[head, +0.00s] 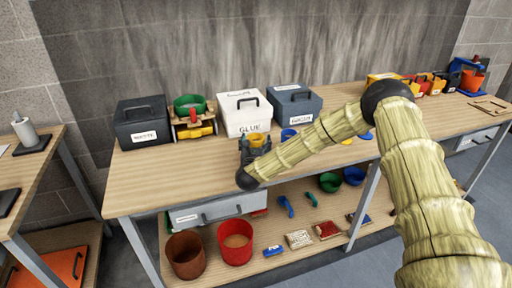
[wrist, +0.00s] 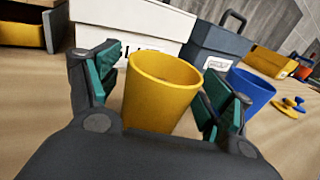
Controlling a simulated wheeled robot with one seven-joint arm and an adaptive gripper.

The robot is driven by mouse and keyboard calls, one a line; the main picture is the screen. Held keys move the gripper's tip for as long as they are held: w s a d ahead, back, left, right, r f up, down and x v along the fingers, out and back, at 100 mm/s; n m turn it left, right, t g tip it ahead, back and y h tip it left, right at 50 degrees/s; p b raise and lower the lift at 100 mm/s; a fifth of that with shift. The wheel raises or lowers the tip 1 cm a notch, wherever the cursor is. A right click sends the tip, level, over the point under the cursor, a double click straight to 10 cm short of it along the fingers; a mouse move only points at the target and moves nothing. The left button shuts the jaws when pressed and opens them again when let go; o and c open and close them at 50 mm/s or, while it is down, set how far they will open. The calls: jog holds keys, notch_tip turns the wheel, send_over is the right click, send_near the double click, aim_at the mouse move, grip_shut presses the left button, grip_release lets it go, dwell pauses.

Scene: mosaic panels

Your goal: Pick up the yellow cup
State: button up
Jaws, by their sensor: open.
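The yellow cup (wrist: 160,95) stands upright on the workbench, between the two teal-padded fingers of my gripper (wrist: 160,88) in the wrist view. The fingers are open, one on each side of the cup, and gaps show beside it. The cup's lower part is hidden by my gripper's body. In the head view the yellow cup (head: 257,139) shows small just beyond my gripper (head: 254,144), which reaches low over the bench top.
A white box labelled glue (head: 243,113) and a grey box (head: 295,106) stand behind the cup. A blue cup (wrist: 245,92) stands close to the right. A black box (head: 143,122) is at left. The front left bench top (head: 160,185) is clear.

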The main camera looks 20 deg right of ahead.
jog(key=c, duration=1.2)
jog(key=shift+c, duration=0.2)
jog(key=shift+r, duration=0.2)
